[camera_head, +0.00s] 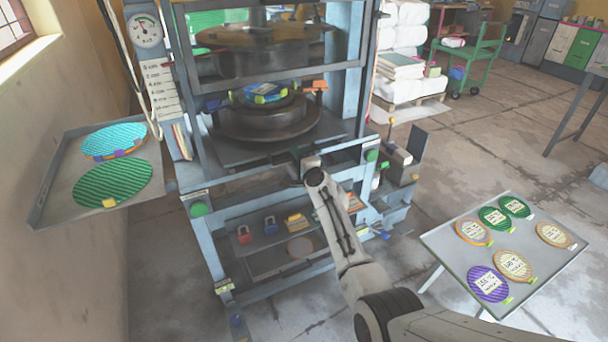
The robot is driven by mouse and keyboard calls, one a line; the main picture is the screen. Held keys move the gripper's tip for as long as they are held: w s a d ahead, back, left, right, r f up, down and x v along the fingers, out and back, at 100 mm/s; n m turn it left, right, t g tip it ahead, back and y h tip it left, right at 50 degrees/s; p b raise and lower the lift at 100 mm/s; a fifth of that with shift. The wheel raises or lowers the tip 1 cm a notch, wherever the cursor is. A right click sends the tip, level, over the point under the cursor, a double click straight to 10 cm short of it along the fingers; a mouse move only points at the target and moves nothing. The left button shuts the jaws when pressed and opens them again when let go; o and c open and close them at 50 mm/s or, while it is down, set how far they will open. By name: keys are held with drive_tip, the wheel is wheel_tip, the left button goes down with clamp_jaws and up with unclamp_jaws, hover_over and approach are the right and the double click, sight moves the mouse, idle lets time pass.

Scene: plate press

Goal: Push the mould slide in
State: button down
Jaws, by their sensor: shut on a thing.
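The press (358,75) is a blue-grey frame with an upper round platen (250,62) and a lower round mould (255,130). The mould slide (230,154) is the dark flat plate under the mould, and its front edge shows at the press's front opening. A small blue, green and yellow item (265,92) sits on top of the mould. My gripper (299,163) is at the slide's front edge, shut on the slide's handle. The fingers and most of the handle are hidden by my wrist.
A left side tray (52,190) holds a cyan and a green round plate. A right table (450,240) carries several labelled round plates. Padlocks and small items lie on the press's lower shelf (265,265). Levers stand at the press's right. Floor between press and right table is open.

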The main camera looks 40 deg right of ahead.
drive_tip(key=b+x, duration=0.1)
drive_tip(key=x, duration=0.1)
drive_tip(key=shift+w, duration=0.3)
drive_tip(key=c, duration=1.1)
unclamp_jaws()
